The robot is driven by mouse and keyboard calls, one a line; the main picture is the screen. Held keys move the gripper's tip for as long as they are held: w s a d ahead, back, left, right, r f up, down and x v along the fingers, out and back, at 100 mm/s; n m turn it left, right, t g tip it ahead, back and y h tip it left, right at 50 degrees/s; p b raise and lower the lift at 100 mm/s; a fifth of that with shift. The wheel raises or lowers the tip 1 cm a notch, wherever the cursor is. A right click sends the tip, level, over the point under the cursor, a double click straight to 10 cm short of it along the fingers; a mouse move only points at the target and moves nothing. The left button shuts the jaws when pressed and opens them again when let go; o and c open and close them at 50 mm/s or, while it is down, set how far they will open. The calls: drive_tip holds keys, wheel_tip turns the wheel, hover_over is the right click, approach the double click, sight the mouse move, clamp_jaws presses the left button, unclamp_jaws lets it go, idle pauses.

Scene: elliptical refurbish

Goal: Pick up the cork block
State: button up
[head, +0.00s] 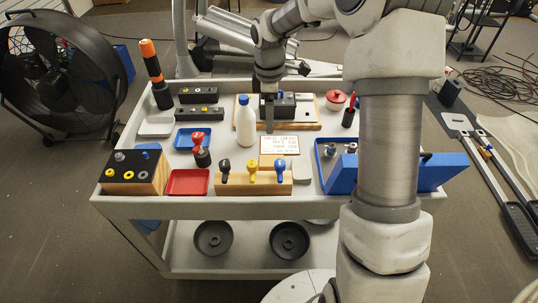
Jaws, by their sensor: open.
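I cannot make out a cork block for certain in the head view. My gripper (270,128) points down over the back middle of the cart, in front of a black block on a wooden board (308,125). Its fingers are small and seen edge-on, with nothing visible between them. Close in front of it lies a pale card with writing (280,145). A tan wooden block with a dark top (147,183) sits at the front left. A light wooden stand (240,187) holds black, yellow and blue knobs at the front middle.
A white bottle (246,125) stands left of my gripper. A blue tray (188,132), a red tray (188,183) and a blue open case (342,178) take up much of the grey cart top (226,207). My arm hides part of the right side.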

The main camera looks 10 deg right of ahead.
drive_tip(key=b, duration=0.1)
hover_over(272, 160)
drive_tip(key=f, duration=0.8)
drive_tip(key=a+f, duration=0.1)
drive_tip(key=f, duration=0.3)
drive_tip(key=shift+f, duration=0.3)
drive_tip(key=shift+d+f, duration=0.25)
drive_tip(key=shift+f, duration=1.2)
drive_tip(key=shift+d+f, duration=0.2)
drive_tip(key=shift+f, duration=1.25)
drive_tip(key=c, duration=1.2)
drive_tip(key=shift+o, duration=0.2)
drive_tip(key=shift+r, duration=0.1)
drive_tip(key=shift+r, duration=0.1)
drive_tip(key=shift+r, duration=0.55)
wheel_tip(272, 160, up, 3)
drive_tip(key=w+d+r, duration=0.6)
drive_tip(key=w+d, duration=0.1)
drive_tip(key=w, duration=0.2)
drive_tip(key=shift+d+r, duration=0.25)
drive_tip(key=shift+r, duration=0.05)
